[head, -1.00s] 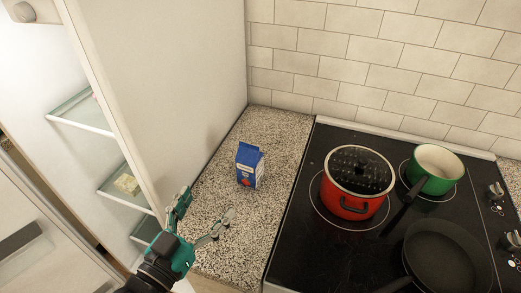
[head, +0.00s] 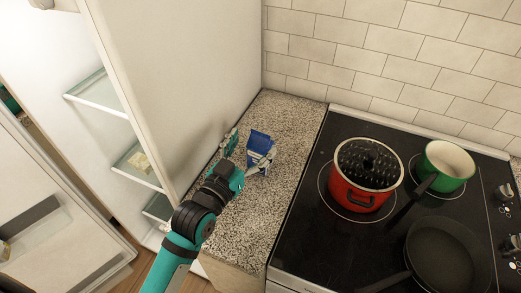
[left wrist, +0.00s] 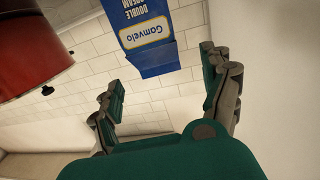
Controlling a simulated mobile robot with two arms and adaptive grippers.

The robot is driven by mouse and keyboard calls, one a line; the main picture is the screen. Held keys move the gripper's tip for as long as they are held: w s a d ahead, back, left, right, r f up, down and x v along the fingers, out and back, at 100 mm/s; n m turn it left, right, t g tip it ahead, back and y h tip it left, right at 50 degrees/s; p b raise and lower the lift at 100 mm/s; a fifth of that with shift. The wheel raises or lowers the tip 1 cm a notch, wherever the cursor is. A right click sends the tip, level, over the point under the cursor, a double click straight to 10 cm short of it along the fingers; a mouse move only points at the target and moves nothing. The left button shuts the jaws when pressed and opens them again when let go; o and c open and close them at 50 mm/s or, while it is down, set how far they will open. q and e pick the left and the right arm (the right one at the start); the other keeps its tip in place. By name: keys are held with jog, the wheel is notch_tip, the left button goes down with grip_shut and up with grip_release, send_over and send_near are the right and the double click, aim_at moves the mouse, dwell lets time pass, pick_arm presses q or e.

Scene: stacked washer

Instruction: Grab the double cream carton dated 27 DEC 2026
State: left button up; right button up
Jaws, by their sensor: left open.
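A blue carton (head: 258,142) stands upright on the speckled counter beside the fridge. In the left wrist view the carton (left wrist: 150,35) appears upside down, with "DOUBLE CREAM" and "Gamvelo" lettering; I see no date on it. My left gripper (head: 246,156) is open at the carton, one finger towards the fridge side and the other in front of the carton's lower part. In the wrist view the open fingers (left wrist: 165,92) have the carton ahead of the gap between them. I cannot tell whether either finger touches it. My right gripper is not in view.
The open fridge (head: 185,90) with glass shelves (head: 97,92) stands close on the left. A black hob (head: 300,225) on the right holds a red pot (head: 352,195), a green pan (head: 458,178) and a dark frying pan (head: 443,255). Tiled wall (head: 390,60) lies behind.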

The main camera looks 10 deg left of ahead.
aim_at(259, 135)
pick_arm(q)
jog(key=p+x, duration=0.1)
jog(key=x, duration=0.3)
jog(key=shift+w+d+r, duration=0.15)
jog(key=shift+w+d, duration=0.05)
jog(key=shift+w, duration=0.2)
jog(key=shift+s, duration=0.1)
jog(key=shift+c, duration=1.2)
jog(key=shift+r, duration=0.1)
grip_shut()
